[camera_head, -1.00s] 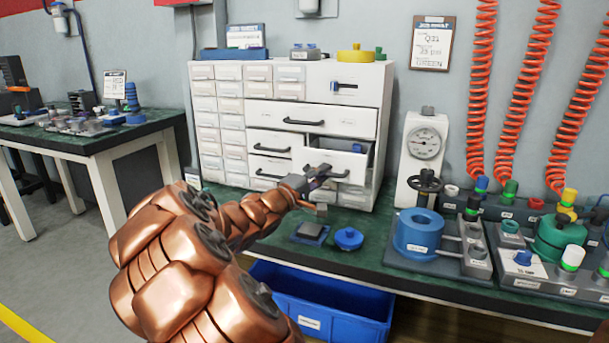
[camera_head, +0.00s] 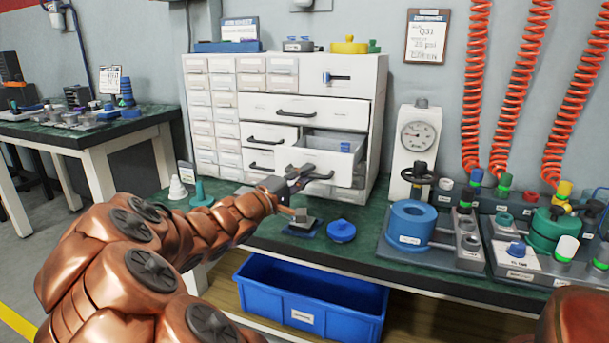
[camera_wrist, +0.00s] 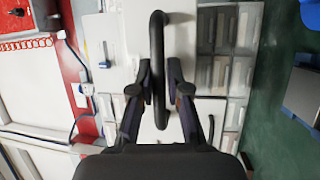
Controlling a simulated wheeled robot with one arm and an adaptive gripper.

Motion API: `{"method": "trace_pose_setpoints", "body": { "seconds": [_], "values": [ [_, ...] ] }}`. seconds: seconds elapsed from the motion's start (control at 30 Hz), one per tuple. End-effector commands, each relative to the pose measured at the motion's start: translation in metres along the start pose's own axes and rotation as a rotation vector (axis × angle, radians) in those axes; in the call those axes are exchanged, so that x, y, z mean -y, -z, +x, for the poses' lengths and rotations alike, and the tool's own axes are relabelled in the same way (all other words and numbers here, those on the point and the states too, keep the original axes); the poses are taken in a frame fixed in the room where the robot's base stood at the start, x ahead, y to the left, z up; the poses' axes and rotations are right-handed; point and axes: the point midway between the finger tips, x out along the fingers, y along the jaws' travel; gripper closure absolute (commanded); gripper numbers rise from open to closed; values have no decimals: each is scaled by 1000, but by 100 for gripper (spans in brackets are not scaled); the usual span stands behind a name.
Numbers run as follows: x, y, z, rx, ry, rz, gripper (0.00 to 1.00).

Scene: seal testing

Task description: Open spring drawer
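The white spring drawer (camera_head: 343,168) stands pulled out from the white cabinet (camera_head: 370,105), with its inside showing and a small blue item in it. Its black bar handle (camera_head: 322,177) is at the front. My gripper (camera_head: 300,175) is at this handle, reaching in from the left. In the wrist view the dark handle (camera_wrist: 158,35) runs between the two fingers of my gripper (camera_wrist: 159,80), with one finger close against each side. The exact contact is hard to see.
A blue round part (camera_head: 341,231) and a small block on a blue base (camera_head: 301,229) lie on the green bench below the drawer. A gauge stand (camera_head: 417,140) and blue ring fixture (camera_head: 411,222) stand to the right. A blue bin (camera_head: 310,290) is underneath.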

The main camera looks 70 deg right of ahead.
Motion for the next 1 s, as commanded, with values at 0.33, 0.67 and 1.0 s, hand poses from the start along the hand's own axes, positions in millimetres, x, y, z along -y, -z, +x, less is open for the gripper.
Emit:
{"method": "trace_pose_setpoints", "body": {
  "seconds": [0.33, 0.67, 1.0],
  "values": [
    [-1, 0, 0, -1, -1, 1, 62],
    [-1, 2, -10, -4, -1, 0, 62],
    [-1, 2, -51, -5, -2, 2, 62]
  ]
}}
